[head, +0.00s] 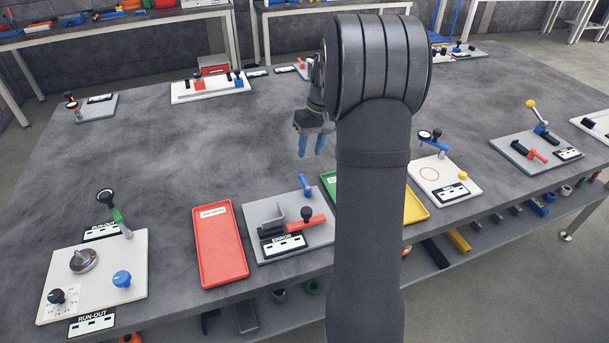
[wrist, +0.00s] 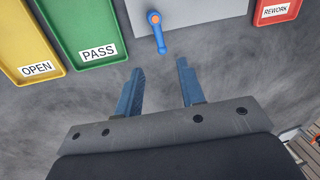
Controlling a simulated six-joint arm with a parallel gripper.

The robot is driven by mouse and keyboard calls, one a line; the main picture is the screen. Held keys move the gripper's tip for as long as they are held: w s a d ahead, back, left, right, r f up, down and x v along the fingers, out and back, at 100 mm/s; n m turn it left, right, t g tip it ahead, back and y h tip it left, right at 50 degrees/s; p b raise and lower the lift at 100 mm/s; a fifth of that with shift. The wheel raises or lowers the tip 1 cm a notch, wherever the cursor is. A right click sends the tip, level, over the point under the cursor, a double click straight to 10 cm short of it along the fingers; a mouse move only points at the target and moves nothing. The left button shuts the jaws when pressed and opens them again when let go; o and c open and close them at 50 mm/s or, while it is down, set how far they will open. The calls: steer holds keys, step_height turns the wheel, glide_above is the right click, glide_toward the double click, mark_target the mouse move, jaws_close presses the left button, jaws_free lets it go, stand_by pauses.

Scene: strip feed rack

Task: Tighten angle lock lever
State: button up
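A small blue lever (head: 305,185) stands at the back right corner of a grey plate (head: 262,213); it looks like the angle lock lever. In the wrist view the blue lever (wrist: 157,31) has a round head on the plate's edge, and its arm points towards my gripper. My gripper (head: 311,146) hangs above the table, behind the plate in the head view. In the wrist view its two blue fingers (wrist: 160,68) are apart with nothing between them. The lever lies just beyond the fingertips, untouched.
The plate also bears a grey bracket and a red handle (head: 307,224) with a black knob. A red tray (head: 222,278) lies left of it; green (wrist: 92,62) and yellow (wrist: 40,77) trays lie on the other side. My arm hides part of these.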

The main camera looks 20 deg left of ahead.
mark_target(303, 179)
steer(key=f, duration=0.3)
steer(key=s+f, duration=0.1)
steer(key=f, duration=0.2)
steer(key=a+f, duration=0.1)
steer(key=f, duration=0.2)
steer(key=shift+s+a+f, duration=0.1)
steer(key=shift+s+f, duration=0.15)
steer(key=shift+f, duration=0.1)
steer(key=shift+c, duration=0.3)
jaws_close()
